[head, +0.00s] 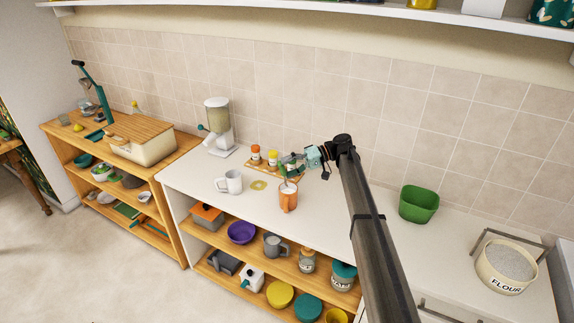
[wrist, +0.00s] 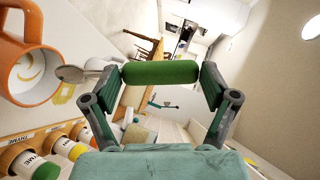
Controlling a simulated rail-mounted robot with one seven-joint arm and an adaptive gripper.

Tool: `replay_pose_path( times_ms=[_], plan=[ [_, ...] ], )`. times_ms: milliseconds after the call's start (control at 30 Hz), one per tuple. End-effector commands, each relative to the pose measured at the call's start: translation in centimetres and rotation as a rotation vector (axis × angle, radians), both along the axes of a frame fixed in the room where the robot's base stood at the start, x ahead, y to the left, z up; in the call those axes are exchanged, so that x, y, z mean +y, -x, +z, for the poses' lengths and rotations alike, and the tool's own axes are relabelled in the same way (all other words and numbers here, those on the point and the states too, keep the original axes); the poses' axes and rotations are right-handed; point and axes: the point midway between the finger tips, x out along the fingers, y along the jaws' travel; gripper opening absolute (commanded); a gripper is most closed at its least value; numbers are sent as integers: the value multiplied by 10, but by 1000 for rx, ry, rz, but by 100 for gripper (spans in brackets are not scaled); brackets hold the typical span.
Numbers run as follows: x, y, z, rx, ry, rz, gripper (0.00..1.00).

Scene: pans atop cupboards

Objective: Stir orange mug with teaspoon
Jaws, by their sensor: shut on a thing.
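The orange mug (head: 288,199) stands upright on the white counter and fills the left edge of the wrist view (wrist: 12,60). My gripper (head: 292,163) is above and just behind the mug. In the wrist view its jaws (wrist: 160,73) are shut on the teaspoon's thick green handle (wrist: 160,72), which spans between the fingers. The teaspoon's grey bowl (wrist: 70,74) sticks out left, close beside the mug's rim in the picture. In the head view the spoon is small, with its lower end near the mug's top; I cannot tell whether it is inside.
A white mug (head: 230,182) and a yellow-green coaster (head: 258,185) are left of the orange mug. Spice jars on a wooden rack (head: 272,160) stand close behind, near my gripper. A dispenser (head: 217,130) stands back left, a green container (head: 418,204) right. Counter between mug and container is clear.

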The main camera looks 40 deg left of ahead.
Motion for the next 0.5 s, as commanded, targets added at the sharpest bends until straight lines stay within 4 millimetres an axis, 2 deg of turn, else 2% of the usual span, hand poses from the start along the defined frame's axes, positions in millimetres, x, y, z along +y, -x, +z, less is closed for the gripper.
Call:
replay_pose_path(
  times_ms=[500],
  plan=[
    [3, -15, -38, 0, 0, 1, 50]
  ],
)
